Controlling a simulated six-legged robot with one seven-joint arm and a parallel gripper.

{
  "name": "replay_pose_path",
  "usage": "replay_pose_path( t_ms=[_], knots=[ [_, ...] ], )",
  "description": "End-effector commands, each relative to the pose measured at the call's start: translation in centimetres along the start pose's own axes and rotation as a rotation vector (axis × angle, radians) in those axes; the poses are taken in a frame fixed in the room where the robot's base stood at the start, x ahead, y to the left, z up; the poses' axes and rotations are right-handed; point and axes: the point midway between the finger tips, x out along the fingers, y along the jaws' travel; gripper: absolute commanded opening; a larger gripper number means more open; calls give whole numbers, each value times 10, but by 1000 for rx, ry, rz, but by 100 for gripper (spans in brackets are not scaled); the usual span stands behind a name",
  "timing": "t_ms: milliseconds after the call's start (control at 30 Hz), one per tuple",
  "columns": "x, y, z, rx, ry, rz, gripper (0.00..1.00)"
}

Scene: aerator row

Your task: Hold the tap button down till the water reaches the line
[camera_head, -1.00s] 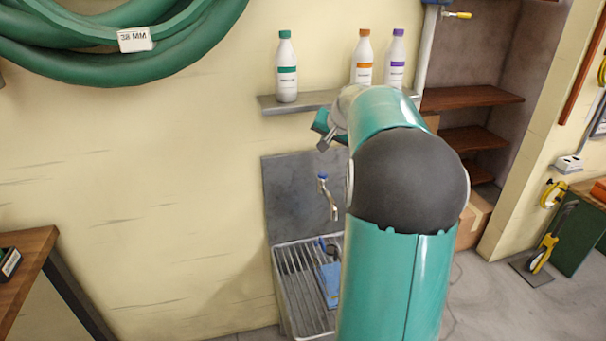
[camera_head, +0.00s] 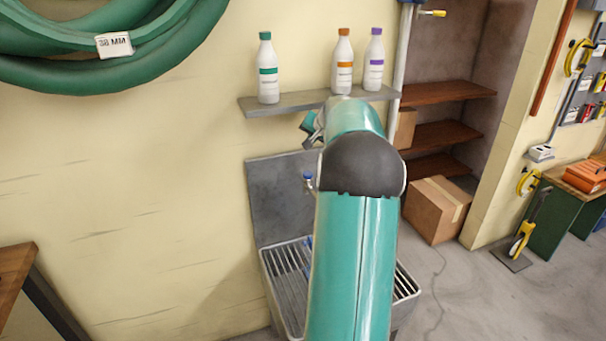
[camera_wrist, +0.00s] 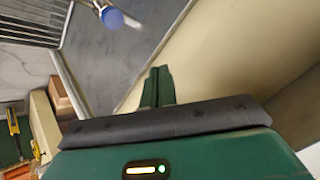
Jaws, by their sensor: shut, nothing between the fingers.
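The tap's blue button (camera_head: 308,177) shows just left of my arm, in front of the grey splash panel. The tap below it is mostly hidden. In the wrist view the blue button (camera_wrist: 112,17) is at the top, on a pale metal tap. My gripper (camera_wrist: 158,72) is shut and empty, its green fingers together, below and right of the button and apart from it. In the head view my gripper (camera_head: 310,124) is partly seen, above the button. No water, vessel or line can be made out; my arm covers much of the sink.
A metal sink with a slatted grate (camera_head: 284,273) stands against the wall below the panel (camera_head: 272,200). Above it a shelf (camera_head: 262,104) holds bottles with green (camera_head: 268,72), orange (camera_head: 342,62) and purple (camera_head: 374,60) caps. A cardboard box (camera_head: 432,210) sits at the right.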

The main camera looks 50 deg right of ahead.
Motion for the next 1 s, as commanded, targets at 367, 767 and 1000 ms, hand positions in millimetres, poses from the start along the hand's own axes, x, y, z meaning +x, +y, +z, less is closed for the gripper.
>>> replay_pose_path(
  t_ms=[367, 767, 1000],
  knots=[
    [10, 3, 9, 0, -6, -2, 0],
    [48, 26, 37, -3, -7, -3, 0],
    [62, 35, 48, -4, -5, -4, 0]
  ],
)
